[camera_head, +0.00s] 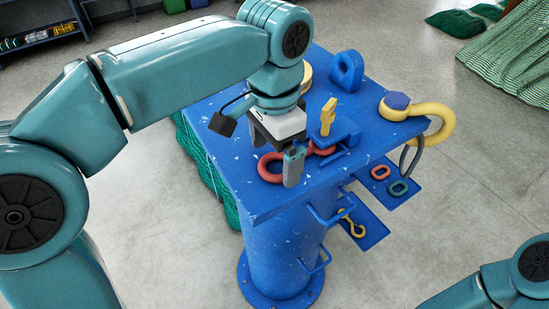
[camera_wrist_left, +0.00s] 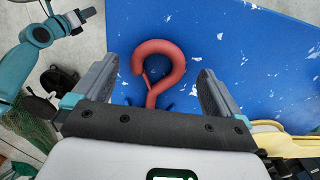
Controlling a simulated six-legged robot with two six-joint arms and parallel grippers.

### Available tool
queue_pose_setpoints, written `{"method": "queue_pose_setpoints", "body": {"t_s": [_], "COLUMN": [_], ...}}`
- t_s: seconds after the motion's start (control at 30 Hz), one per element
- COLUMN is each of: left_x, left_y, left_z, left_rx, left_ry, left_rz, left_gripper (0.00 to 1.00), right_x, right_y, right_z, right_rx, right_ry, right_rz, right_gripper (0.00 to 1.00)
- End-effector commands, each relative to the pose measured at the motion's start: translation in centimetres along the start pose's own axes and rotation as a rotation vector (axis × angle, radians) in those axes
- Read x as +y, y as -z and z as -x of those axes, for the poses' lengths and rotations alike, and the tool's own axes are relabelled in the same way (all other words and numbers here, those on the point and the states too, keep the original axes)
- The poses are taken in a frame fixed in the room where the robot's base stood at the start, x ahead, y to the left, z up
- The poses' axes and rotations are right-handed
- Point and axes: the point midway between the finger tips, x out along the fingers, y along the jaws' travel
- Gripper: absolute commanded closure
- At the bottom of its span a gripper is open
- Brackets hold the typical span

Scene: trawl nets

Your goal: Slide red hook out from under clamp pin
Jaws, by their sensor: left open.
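The red hook (camera_head: 268,170) lies flat on the blue table top. Its curved end shows whole in the left wrist view (camera_wrist_left: 178,62), and its shank runs toward the blue clamp (camera_head: 345,134). The yellow clamp pin (camera_head: 327,118) stands upright at the clamp. My left gripper (camera_head: 281,160) is open and points down over the hook. In the left wrist view its two fingers (camera_wrist_left: 158,75) stand on either side of the hook, with visible gaps. The shank's far end is partly hidden by the gripper and clamp. A teal arm of mine shows at lower right, its gripper unclear.
Lower blue side plates (camera_head: 366,222) carry small red, green and yellow links. Green netting (camera_head: 515,65) lies at upper right.

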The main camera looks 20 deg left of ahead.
Motion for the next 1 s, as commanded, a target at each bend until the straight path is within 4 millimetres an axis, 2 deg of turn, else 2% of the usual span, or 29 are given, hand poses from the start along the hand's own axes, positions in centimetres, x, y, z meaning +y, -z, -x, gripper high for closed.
{"method": "queue_pose_setpoints", "body": {"t_s": [0.2,0.47,0.57,0.7,0.73,1.0], "left_x": [0.01,0.02,0.02,0.03,0.03,-0.03], "left_y": [-0.01,-0.01,-0.01,0.00,0.01,0.06], "left_z": [-1.32,-1.37,-1.36,-1.36,-1.36,-1.37], "left_rx": [0.000,0.001,0.001,0.001,0.001,0.003], "left_ry": [0.000,0.000,0.000,0.000,0.000,0.001], "left_rz": [0.000,0.000,0.000,0.000,0.000,0.000], "left_gripper": [0.01,0.01,0.30,0.76,0.81,0.81], "right_x": [0.04,0.04,0.04,0.04,0.04,0.02], "right_y": [-0.02,-0.01,-0.02,-0.02,-0.02,-0.02], "right_z": [-0.11,-0.11,-0.10,-0.11,-0.11,-0.05], "right_rx": [-0.001,0.000,-0.001,0.000,0.000,0.000], "right_ry": [0.000,0.000,0.000,0.000,0.000,0.000], "right_rz": [0.000,0.000,0.000,0.000,0.000,0.000], "right_gripper": [0.57,0.57,0.57,0.57,0.57,0.57]}}
